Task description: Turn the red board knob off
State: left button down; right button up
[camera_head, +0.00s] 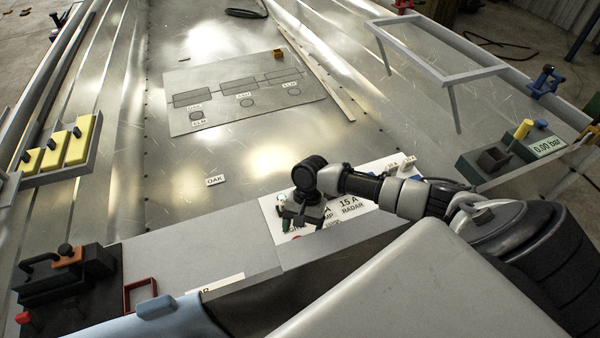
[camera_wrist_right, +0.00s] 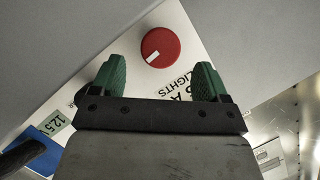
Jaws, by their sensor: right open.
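The red board knob (camera_wrist_right: 161,46) shows in the right wrist view as a round red disc with a short white mark toward its lower left. It sits on a white board (camera_wrist_right: 187,22) with printed labels, one reading "LIGHTS". My right gripper (camera_wrist_right: 160,78) is open, its two green fingers apart, with the knob just beyond and between them in the picture. I cannot tell whether they touch it. In the head view the right gripper (camera_head: 297,217) hangs over the left part of the board (camera_head: 373,220). There the knob is mostly hidden, with only a bit of red showing below the gripper.
A dark device with an orange part (camera_head: 67,257) and a red frame (camera_head: 141,294) are at the lower left. Yellow blocks (camera_head: 79,142) stand in a grey holder at left. A pressure gauge box (camera_head: 545,147) is at right.

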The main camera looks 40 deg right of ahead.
pick_arm(q)
jog(key=shift+w+d+r+b, duration=0.2)
jog(key=shift+w+r, duration=0.3)
jog(key=shift+w, duration=0.25)
jog(key=shift+w+d+r+b, duration=0.1)
jog(key=shift+w+r+b, duration=0.1)
jog(key=shift+w+r, duration=0.4)
pick_arm(e)
jog(key=shift+x, duration=2.35)
pick_arm(q)
jog(key=shift+w+f, duration=0.1)
jog(key=shift+f, duration=0.05)
